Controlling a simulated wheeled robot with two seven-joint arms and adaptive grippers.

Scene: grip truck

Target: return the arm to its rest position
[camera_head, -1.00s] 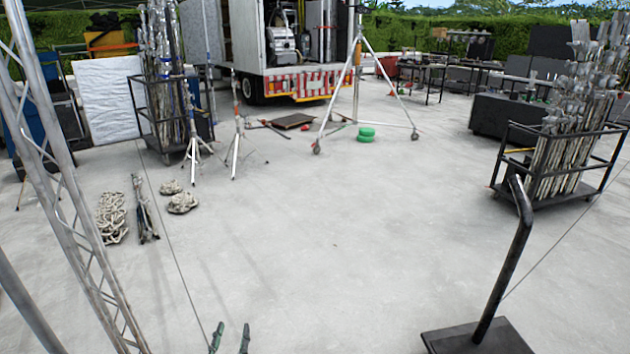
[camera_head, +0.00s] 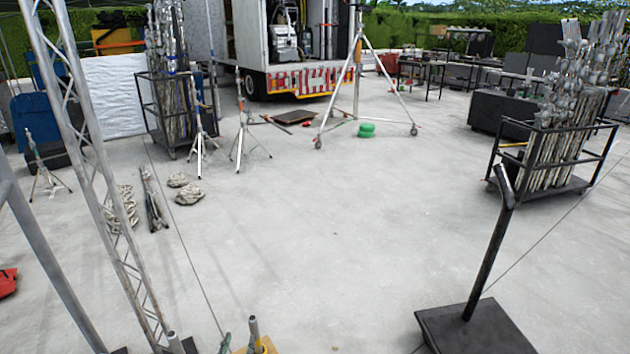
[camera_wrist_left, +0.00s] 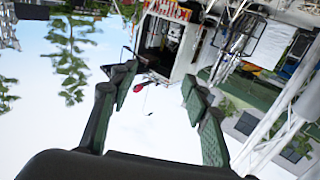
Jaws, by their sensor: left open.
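My left gripper (camera_head: 239,342) shows only in small part at the bottom edge of the head view, low over the pale concrete floor; most of it is cut off. In the left wrist view its dark green fingers (camera_wrist_left: 158,82) stand apart, open, with nothing held between them. That view is turned over, with the truck (camera_wrist_left: 168,35) beyond the fingertips. My right gripper is in neither view.
A black post on a flat base (camera_head: 475,325) stands at front right. A metal truss (camera_head: 95,170) rises at left. Rope coils (camera_head: 188,195) and light stands (camera_head: 240,140) are at left. A rack of stands (camera_head: 555,165) is at right. The middle floor is clear.

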